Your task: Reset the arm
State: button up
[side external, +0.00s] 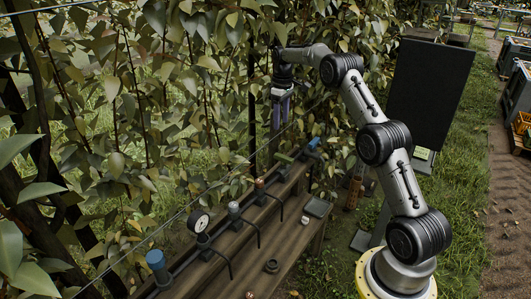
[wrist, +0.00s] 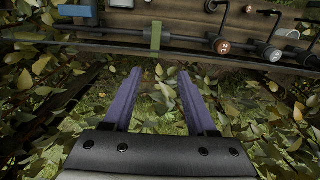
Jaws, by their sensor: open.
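My gripper (side external: 280,108) hangs from my raised arm among the leaves, pointing down, at the far end of a wooden bench in the side view. In the wrist view my gripper (wrist: 158,72) shows two purple fingers spread apart with nothing between them. Leaves and grass lie below the fingers. No pear can be made out in either view.
The wooden bench (side external: 262,236) carries a pipe with a pressure gauge (side external: 199,222), a blue cap (side external: 157,262) and several valves. A dark panel (side external: 430,90) stands behind my arm. Leafy branches and wires crowd the left. Grass lies at right.

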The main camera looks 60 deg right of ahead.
jog(key=s+a+r+n+t+h, duration=0.1)
jog(key=s+a+r+t, duration=0.15)
jog(key=a+r, duration=0.75)
jog(key=s+a+r+n+t, duration=0.1)
jog(key=s+a+r, duration=0.2)
jog(key=a+r, duration=0.7)
jog(key=s+a+r+t, duration=0.1)
jog(key=s+a+r, duration=0.5)
jog(key=s, duration=0.5)
jog(key=s+a+f+m, duration=0.1)
jog(key=s+a+f, duration=0.2)
jog(key=s+f, duration=0.4)
jog(key=s+a+f+m+y, duration=0.1)
jog(key=s+a+f, duration=0.2)
jog(key=s+f, duration=0.4)
jog(key=s+t, duration=0.1)
jog(key=s, duration=0.2)
jog(key=shift+a+f, duration=0.15)
jog(key=shift+a, duration=0.2)
